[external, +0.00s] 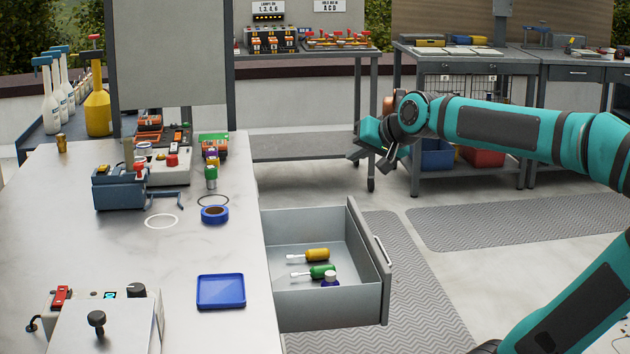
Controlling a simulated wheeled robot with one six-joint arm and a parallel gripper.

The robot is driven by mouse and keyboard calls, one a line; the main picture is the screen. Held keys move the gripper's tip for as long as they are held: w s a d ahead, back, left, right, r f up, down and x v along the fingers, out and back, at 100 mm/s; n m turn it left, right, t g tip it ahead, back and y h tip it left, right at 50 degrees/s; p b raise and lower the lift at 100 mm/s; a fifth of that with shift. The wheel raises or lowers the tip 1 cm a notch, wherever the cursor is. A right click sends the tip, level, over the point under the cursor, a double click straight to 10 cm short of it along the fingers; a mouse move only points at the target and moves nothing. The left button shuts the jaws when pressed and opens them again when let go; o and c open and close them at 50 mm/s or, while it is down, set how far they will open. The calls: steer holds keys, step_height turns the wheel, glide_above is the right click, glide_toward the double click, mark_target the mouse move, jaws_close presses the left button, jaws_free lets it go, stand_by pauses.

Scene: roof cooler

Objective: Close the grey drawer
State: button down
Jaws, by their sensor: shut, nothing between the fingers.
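The grey drawer (372,262) is pulled well out of the right side of the workbench (180,260). A light handle (384,256) runs along its outer front. My gripper (356,156) is at the end of the teal arm, above and beyond the drawer. It is apart from the drawer and holds nothing; its fingers are shut.
On the workbench stand a blue tray (221,291), blue tape roll (215,214), blue vise (118,187) and a grey control box (110,325). Grey floor mats (400,300) lie right of the bench. Shelved tables (470,60) stand at the back. The space right of the drawer is clear.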

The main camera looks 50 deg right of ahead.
steer(key=s+d+f+m+g+y, duration=0.15)
steer(key=d+f+m+y, duration=0.25)
steer(key=d+f+m, duration=0.6)
steer(key=d+f+m+g+y, duration=0.35)
steer(key=d+f+m, duration=0.4)
steer(key=d, duration=0.55)
steer(key=w+a+f, duration=0.6)
steer(key=w+a, duration=0.1)
steer(key=a, duration=0.1)
steer(key=shift+w+t+y, duration=0.2)
steer(key=shift+t+y, duration=0.1)
steer(key=shift+y, duration=0.15)
steer(key=shift+a+f, duration=0.1)
steer(key=shift+a, duration=0.05)
steer(key=w+a, duration=1.8)
steer(key=shift+w+a, duration=0.45)
steer(key=shift+w, duration=0.1)
steer(key=shift+w+a+r, duration=0.1)
steer(key=shift+a+r, duration=0.05)
steer(key=shift+r, duration=0.1)
